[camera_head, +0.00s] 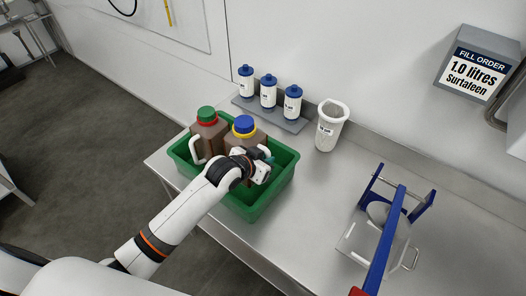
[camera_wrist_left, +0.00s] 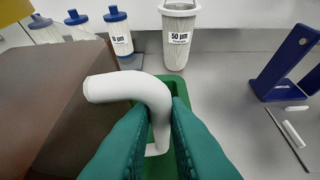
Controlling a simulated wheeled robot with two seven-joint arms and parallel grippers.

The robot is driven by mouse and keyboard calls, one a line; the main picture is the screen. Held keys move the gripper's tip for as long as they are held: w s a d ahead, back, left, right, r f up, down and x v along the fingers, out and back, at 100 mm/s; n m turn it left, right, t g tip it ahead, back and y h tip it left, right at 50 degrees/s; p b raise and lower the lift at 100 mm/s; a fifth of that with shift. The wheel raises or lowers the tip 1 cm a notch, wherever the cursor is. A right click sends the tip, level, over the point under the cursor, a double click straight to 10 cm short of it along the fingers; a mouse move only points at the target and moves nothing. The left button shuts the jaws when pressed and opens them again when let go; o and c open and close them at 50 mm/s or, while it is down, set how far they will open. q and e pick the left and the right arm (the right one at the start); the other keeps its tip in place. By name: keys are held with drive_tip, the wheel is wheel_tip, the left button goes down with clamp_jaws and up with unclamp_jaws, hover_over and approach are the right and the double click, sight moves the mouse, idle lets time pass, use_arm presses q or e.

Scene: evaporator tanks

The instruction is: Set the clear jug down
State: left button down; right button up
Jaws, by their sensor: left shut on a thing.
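The clear jug (camera_head: 358,240), see-through with white handles, stands on the steel bench at the right, by a blue frame (camera_head: 424,206) whose bar crosses in front of it. My left gripper (camera_head: 262,168) is far to its left, over the green crate (camera_head: 252,208). In the left wrist view its teal fingers (camera_wrist_left: 160,135) are shut on the white handle (camera_wrist_left: 145,92) of a brown jug (camera_wrist_left: 62,100). That appears to be the blue-capped brown jug (camera_head: 240,143) in the crate. My right gripper is not seen.
A green-capped brown jug (camera_head: 207,132) shares the crate. Behind stand several blue-capped white filter cartridges (camera_head: 268,92) and a white filter basket (camera_head: 328,128). A fill order sign reading 1.0 litres Surtafeen (camera_head: 475,75) hangs on the wall. The bench between crate and clear jug is free.

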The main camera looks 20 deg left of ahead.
use_arm(q)
drive_tip(key=shift+w+f, duration=0.15)
drive_tip(key=shift+f, duration=1.5)
drive_tip(key=c, duration=1.8)
unclamp_jaws()
drive_tip(key=shift+s+f, duration=0.2)
drive_tip(key=shift+f, duration=0.15)
drive_tip(key=o, duration=0.3)
drive_tip(key=shift+o, duration=0.5)
drive_tip(key=shift+s+d+r, duration=0.1)
drive_tip(key=v, duration=1.2)
